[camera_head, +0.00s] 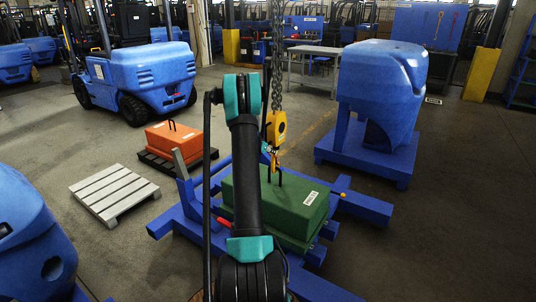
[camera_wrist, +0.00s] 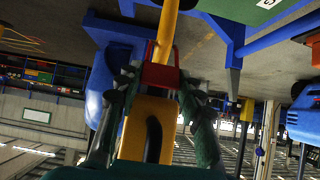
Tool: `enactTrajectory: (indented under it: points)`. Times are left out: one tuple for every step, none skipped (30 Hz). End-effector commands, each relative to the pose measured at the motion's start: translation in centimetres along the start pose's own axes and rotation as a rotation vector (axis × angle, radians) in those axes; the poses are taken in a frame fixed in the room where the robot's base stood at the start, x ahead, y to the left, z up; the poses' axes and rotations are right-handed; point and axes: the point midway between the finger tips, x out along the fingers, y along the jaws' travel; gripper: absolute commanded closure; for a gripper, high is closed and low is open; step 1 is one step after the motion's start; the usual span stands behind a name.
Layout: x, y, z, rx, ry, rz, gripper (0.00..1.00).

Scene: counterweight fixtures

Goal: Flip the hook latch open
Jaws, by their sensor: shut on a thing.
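The yellow hook block (camera_head: 276,127) hangs from a chain above the green counterweight (camera_head: 294,212) in the head view. In the wrist view, which looks upside down, the yellow hook (camera_wrist: 166,28) extends from the yellow block body (camera_wrist: 133,138). A red hook latch (camera_wrist: 160,74) lies across the hook's base. My gripper (camera_wrist: 158,82) has one finger on each side of the red latch and is shut on it. The exact finger contact is partly hidden. In the head view my arm hides part of the hook, and my gripper's jaws are small and unclear.
The green counterweight sits on a blue frame (camera_head: 345,205) below the hook. An orange weight (camera_head: 172,137) on a dark pallet and an empty grey pallet (camera_head: 113,193) are to the left. A large blue counterweight (camera_head: 382,85) stands at right. Open floor lies farther right.

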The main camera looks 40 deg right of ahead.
Motion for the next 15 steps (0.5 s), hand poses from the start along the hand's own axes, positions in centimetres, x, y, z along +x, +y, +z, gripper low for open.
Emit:
enactTrajectory:
  points:
    - [0.05, 0.13, -0.18, 0.001, -0.013, 0.002, 1.00]
    - [0.05, 0.10, -0.22, 0.001, -0.018, 0.001, 1.00]
    - [0.04, 0.07, -0.23, 0.001, -0.023, 0.000, 1.00]
    - [0.04, 0.05, -0.23, 0.001, -0.024, 0.000, 1.00]
    - [0.04, 0.04, -0.22, 0.000, -0.025, -0.001, 1.00]
    - [0.03, 0.03, -0.22, 0.000, -0.025, -0.001, 1.00]
    - [0.03, 0.02, -0.21, 0.000, -0.024, -0.001, 1.00]
    - [0.03, 0.02, -0.21, 0.000, -0.024, -0.001, 1.00]
    - [0.02, 0.01, -0.21, 0.000, -0.024, -0.001, 1.00]
    - [0.02, 0.01, -0.21, 0.000, -0.024, -0.001, 1.00]
    - [0.02, 0.01, -0.21, 0.000, -0.024, -0.001, 1.00]
    - [0.02, 0.00, -0.21, 0.000, -0.023, -0.001, 0.59]
    - [0.02, 0.00, -0.21, 0.000, -0.023, -0.001, 0.55]
    - [0.02, 0.00, -0.21, 0.000, -0.023, -0.001, 0.52]
    - [0.01, 0.00, -0.21, 0.000, -0.023, -0.001, 0.47]
